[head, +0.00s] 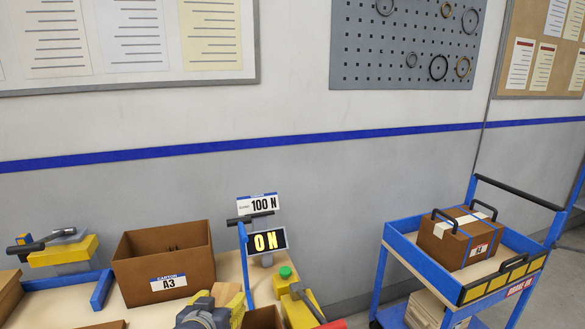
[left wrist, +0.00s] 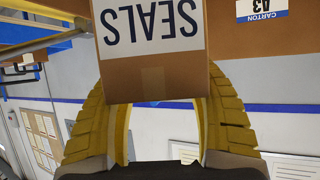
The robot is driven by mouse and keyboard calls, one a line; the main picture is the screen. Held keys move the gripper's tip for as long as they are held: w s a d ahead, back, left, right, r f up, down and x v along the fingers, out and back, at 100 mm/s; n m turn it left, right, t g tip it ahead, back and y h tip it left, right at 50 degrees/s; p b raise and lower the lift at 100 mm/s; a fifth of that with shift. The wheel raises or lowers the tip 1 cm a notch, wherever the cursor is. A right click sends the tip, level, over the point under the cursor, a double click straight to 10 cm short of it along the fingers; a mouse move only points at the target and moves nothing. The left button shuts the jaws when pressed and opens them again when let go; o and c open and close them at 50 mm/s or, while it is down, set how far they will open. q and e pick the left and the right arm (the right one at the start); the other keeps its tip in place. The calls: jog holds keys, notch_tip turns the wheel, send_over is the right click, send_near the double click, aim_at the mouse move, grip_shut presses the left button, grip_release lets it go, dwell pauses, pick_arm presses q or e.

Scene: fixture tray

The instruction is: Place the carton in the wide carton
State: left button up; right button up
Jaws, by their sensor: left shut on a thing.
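The wide carton (head: 160,268) is a brown open-topped box with a white "CARTON A3" label, standing on the bench in the head view. Its side also shows at the upper right of the left wrist view (left wrist: 236,50). My left gripper (head: 230,300) has yellow ribbed fingers and is right of the wide carton, at the bottom of the head view. In the left wrist view the gripper (left wrist: 152,108) is shut on a small brown carton (left wrist: 155,75) with a white "SEALS" label. The fingers press its two sides. My right gripper is in neither view.
A display post (head: 267,241) and a blue upright stand right of the wide carton. A yellow unit with a green button (head: 286,272) is beside them. A yellow tool (head: 65,250) and blue bin lie left. A blue cart (head: 400,245) holding a strapped box (head: 460,238) stands at right.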

pick_arm(q)
jog(key=a, duration=0.3)
jog(key=shift+a+r, duration=0.1)
jog(key=shift+a, duration=0.1)
jog(key=shift+w+a+r, duration=0.2)
jog(key=shift+a+r, duration=0.1)
jog(key=shift+r, duration=0.05)
jog(key=shift+s+d+f, duration=0.15)
jog(key=shift+s+f, duration=0.05)
jog(key=shift+f, duration=0.25)
